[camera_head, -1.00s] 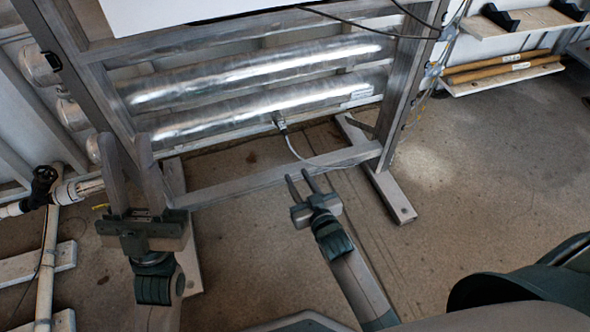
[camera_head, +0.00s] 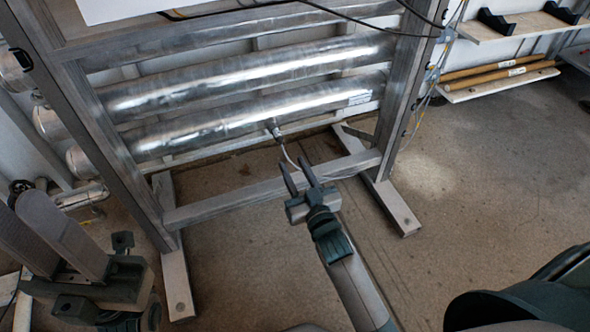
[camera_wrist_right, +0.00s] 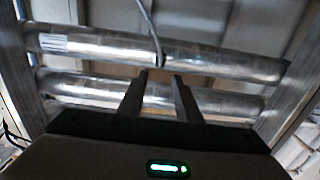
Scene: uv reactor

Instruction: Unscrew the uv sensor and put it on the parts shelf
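The uv sensor (camera_head: 275,131) looks like a small fitting on the underside of the lowest metal tube, with a pale cable hanging from it. It also shows in the right wrist view (camera_wrist_right: 159,58), beyond the fingers. My right gripper (camera_head: 297,166) is open and empty, below and a little right of the sensor and apart from it. My left gripper (camera_head: 20,203) is open and empty at the lower left, well away from the sensor. A wall shelf (camera_head: 510,32) with black holders is at the upper right; I cannot tell whether it is the parts shelf.
A metal frame (camera_head: 215,207) with a lower crossbar and feet surrounds the shiny tubes (camera_head: 240,75). A lower shelf (camera_head: 490,90) holds yellowish rods. Pipework (camera_head: 80,196) is at the left. The floor (camera_head: 490,180) at right is largely clear.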

